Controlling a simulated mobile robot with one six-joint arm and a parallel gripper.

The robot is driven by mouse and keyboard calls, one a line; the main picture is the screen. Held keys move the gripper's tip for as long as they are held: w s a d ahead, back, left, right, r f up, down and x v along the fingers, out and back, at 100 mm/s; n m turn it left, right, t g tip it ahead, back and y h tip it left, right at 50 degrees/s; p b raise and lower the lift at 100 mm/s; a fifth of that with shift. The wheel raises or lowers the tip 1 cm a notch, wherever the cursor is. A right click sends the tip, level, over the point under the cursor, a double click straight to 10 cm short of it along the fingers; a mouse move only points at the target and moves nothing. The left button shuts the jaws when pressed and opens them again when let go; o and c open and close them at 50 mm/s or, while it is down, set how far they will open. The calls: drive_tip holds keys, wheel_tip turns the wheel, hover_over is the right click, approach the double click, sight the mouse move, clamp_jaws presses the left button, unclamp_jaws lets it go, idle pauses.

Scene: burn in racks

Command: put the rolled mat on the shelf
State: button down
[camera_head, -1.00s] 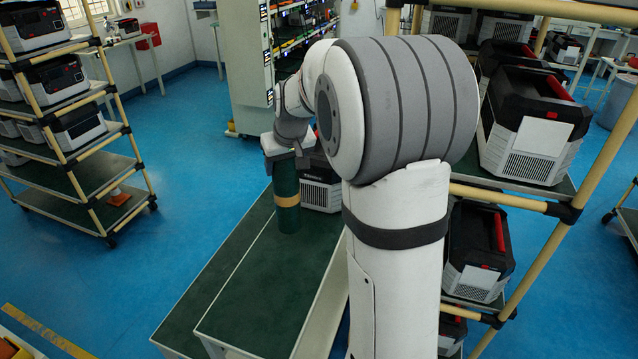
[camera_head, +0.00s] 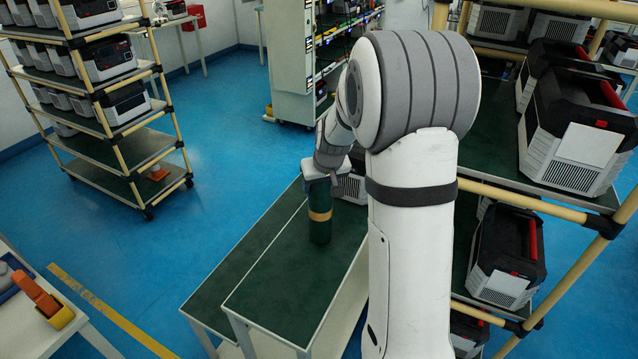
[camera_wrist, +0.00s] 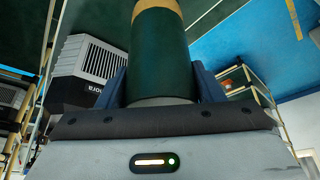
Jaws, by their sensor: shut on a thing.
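The rolled mat (camera_head: 320,225) is a dark green upright cylinder with a tan band around its middle. My gripper (camera_head: 319,178) is shut on its upper end. In the wrist view the mat (camera_wrist: 158,55) stands between the two blue-grey fingers of my gripper (camera_wrist: 160,88). The mat is over the green-topped bench (camera_head: 285,285); I cannot tell whether its lower end touches the top. A shelf rack (camera_head: 125,160) with green boards stands at the left, with white and black units on its upper boards.
A grey unit (camera_head: 350,188) sits on the bench just behind the mat. A rack with large units (camera_head: 575,125) stands close at the right, beside my arm. A white table (camera_head: 30,325) is at the lower left. Blue floor is clear between the bench and left rack.

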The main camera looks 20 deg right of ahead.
drive_tip(key=shift+c, duration=1.9)
unclamp_jaws()
drive_tip(key=shift+f, duration=0.1)
